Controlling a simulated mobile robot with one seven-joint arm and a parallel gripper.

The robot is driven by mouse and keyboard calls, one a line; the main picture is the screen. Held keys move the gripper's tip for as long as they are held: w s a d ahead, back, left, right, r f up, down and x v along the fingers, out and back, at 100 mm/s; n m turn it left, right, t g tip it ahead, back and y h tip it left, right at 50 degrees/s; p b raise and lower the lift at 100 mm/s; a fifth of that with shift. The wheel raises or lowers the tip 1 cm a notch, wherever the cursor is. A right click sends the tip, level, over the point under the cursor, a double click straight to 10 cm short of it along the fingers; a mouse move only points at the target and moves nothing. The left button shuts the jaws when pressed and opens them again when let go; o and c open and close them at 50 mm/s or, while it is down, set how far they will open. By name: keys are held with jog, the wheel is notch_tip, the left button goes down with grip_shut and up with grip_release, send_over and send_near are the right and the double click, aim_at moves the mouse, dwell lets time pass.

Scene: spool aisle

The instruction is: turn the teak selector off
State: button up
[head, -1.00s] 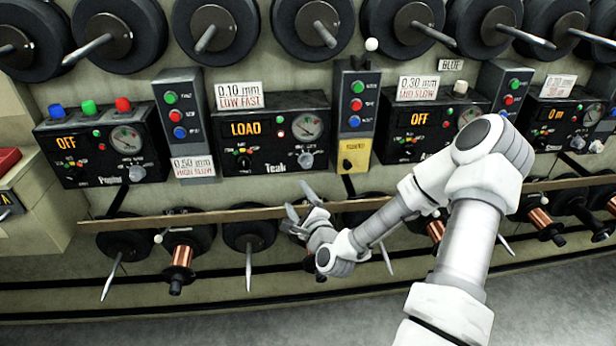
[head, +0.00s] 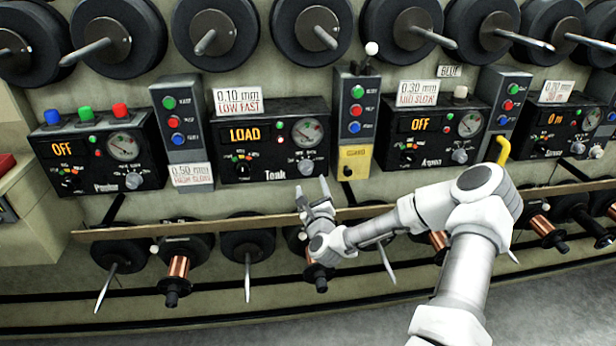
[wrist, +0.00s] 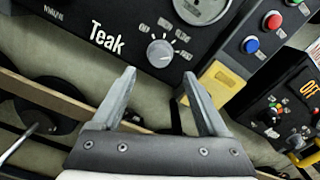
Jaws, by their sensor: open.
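The Teak panel (head: 275,120) is a black box whose display reads LOAD in orange. Its selector is a round grey knob (head: 305,167) at the lower right, under a dial gauge. In the wrist view the selector (wrist: 160,53) shows with small labels around it, too small to read surely. My gripper (head: 314,187) is open and empty, just below the selector with its fingers pointing up. In the wrist view the gripper (wrist: 159,75) has its two fingertips to either side and below the knob, and nothing is between them.
A yellow plate (head: 354,162) with a black knob stands right of the Teak panel. The Pavilion-side neighbour panel (head: 100,150) and the right panel (head: 430,130) both read OFF. A wooden rail (head: 180,229) and copper spools (head: 178,268) lie below.

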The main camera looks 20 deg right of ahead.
aim_at(307, 172)
jog(key=x, duration=0.7)
jog(key=shift+b, duration=0.3)
grip_shut()
